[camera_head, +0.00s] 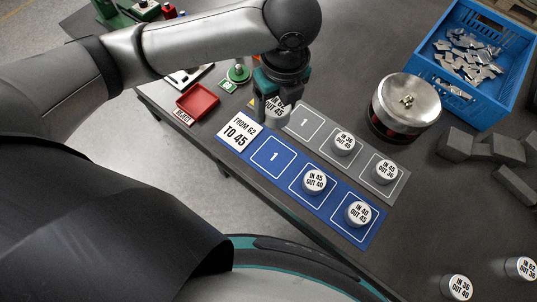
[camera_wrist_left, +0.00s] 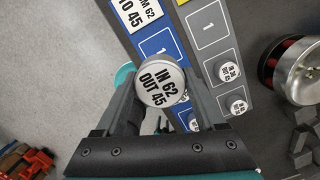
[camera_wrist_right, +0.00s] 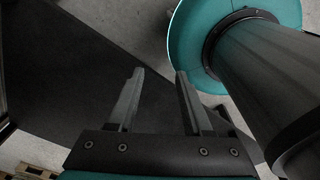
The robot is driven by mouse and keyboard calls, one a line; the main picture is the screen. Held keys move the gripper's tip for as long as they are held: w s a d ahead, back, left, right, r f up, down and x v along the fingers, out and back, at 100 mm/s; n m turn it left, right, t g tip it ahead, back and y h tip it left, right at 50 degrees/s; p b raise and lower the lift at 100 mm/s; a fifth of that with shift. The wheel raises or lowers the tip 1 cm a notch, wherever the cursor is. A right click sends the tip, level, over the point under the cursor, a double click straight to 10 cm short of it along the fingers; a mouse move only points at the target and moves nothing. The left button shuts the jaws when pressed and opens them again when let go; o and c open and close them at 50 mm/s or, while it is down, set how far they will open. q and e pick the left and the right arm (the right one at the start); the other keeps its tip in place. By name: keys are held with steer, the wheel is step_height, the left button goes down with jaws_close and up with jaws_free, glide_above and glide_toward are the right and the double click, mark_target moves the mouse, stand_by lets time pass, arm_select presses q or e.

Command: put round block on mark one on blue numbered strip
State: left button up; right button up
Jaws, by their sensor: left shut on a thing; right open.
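My left gripper (camera_head: 272,112) is shut on a white-topped round block (camera_wrist_left: 160,80) that reads "IN 62 OUT 45". In the head view the block (camera_head: 275,107) is partly hidden by the fingers and shows near the strips' far left ends. The blue numbered strip (camera_head: 294,169) has a white label reading "FROM 62 TO 45". Its mark one (camera_head: 273,157) is an empty outlined square. Its other two squares each hold a round block (camera_head: 315,180), (camera_head: 358,213). My right gripper (camera_wrist_right: 155,95) is open and empty, away from the strip.
A grey strip (camera_head: 363,158) alongside has an empty square one (camera_head: 304,121) and two round blocks. Two more round blocks (camera_head: 457,287), (camera_head: 521,268) are at lower right.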

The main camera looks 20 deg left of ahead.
arm_select(q)
steer(key=b, duration=0.3)
glide_above(273, 155)
steer(key=f, duration=1.4)
steer(key=shift+s+d+f, duration=0.1)
steer(key=shift+s+f, duration=0.05)
steer(key=shift+s, duration=0.05)
steer(key=shift+f+b, duration=0.7)
steer(key=shift+f, duration=1.95)
arm_select(e)
steer(key=shift+w+a+f, duration=0.1)
steer(key=shift+a+f, duration=0.1)
steer(key=shift+f, duration=0.9)
steer(key=shift+a+f, duration=0.2)
steer(key=shift+f, duration=0.9)
arm_select(q)
steer(key=shift+f, duration=0.1)
steer(key=o, duration=1.6)
steer(key=r+p, duration=0.1)
steer(key=r, duration=0.3)
steer(key=r+p, duration=0.1)
steer(key=r, duration=0.3)
steer(key=s+d+r+p, duration=0.1)
steer(key=r, duration=0.3)
steer(key=shift+r, duration=0.1)
arm_select(e)
step_height(273, 155, up, 3)
